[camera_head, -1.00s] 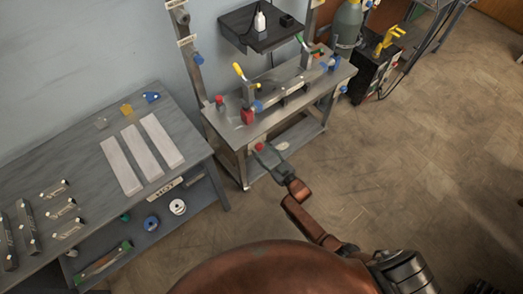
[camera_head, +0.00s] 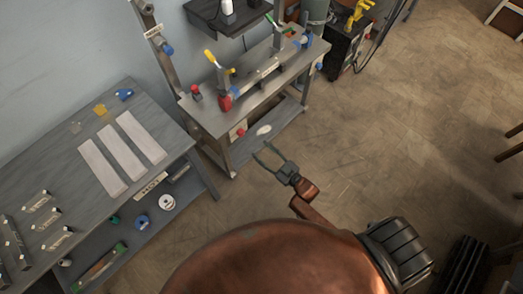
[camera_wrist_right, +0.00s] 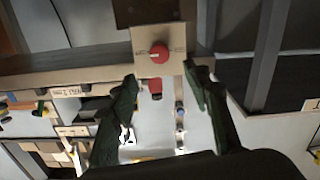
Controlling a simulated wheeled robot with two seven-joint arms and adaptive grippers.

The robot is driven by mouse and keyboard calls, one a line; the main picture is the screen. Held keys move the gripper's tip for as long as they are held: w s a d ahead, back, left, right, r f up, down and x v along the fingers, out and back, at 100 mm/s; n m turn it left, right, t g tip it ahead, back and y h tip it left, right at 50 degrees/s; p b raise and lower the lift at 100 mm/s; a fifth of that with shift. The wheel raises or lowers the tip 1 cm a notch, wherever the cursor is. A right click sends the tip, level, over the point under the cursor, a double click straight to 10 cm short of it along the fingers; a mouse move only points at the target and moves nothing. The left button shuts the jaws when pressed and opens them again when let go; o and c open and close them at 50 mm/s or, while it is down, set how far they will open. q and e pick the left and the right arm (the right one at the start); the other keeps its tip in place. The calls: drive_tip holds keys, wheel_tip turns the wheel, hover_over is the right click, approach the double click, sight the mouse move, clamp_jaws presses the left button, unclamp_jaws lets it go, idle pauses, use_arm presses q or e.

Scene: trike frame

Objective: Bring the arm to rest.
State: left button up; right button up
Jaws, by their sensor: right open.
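My right gripper (camera_head: 265,151) is open and empty, in the air in front of the steel workbench (camera_head: 205,113). In the right wrist view its two dark fingers (camera_wrist_right: 160,76) are spread apart. A red round knob (camera_head: 240,131) sits on a plate below the bench top. In the wrist view the knob (camera_wrist_right: 159,53) shows on its pale plate (camera_wrist_right: 142,40), beyond the fingertips and clear of them. My left gripper is not in view.
A grey table (camera_head: 62,131) with pale strips and small parts stands at the left. Clamps with yellow and green handles stand on the workbench. A dark cart (camera_head: 345,46) stands behind it. The brown floor (camera_head: 400,130) to the right is open.

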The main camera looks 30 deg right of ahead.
idle(0.3)
drive_tip(key=s+d+f+m+g+h+p, duration=0.2)
drive_tip(key=s+d+f+g+h+p, duration=0.15)
drive_tip(key=s+f, duration=0.8)
drive_tip(key=s+d+f+m+g+h+p, duration=0.1)
drive_tip(key=s+d+f+g+h+p, duration=0.2)
drive_tip(key=s+f, duration=0.8)
use_arm(q)
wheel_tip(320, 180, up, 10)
drive_tip(key=p, duration=0.4)
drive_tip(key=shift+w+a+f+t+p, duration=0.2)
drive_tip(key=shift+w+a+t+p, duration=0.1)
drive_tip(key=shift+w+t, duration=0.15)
use_arm(e)
drive_tip(key=s+d+f+g, duration=0.1)
drive_tip(key=s+f+g, duration=0.2)
drive_tip(key=s, duration=0.8)
drive_tip(key=s+d+f+m+g, duration=0.1)
drive_tip(key=s+f+g, duration=0.2)
drive_tip(key=s, duration=0.9)
drive_tip(key=s+d+f+g, duration=0.1)
drive_tip(key=s+f+g, duration=0.2)
drive_tip(key=s, duration=0.9)
drive_tip(key=shift+m+g, duration=0.3)
drive_tip(key=shift+g, duration=0.25)
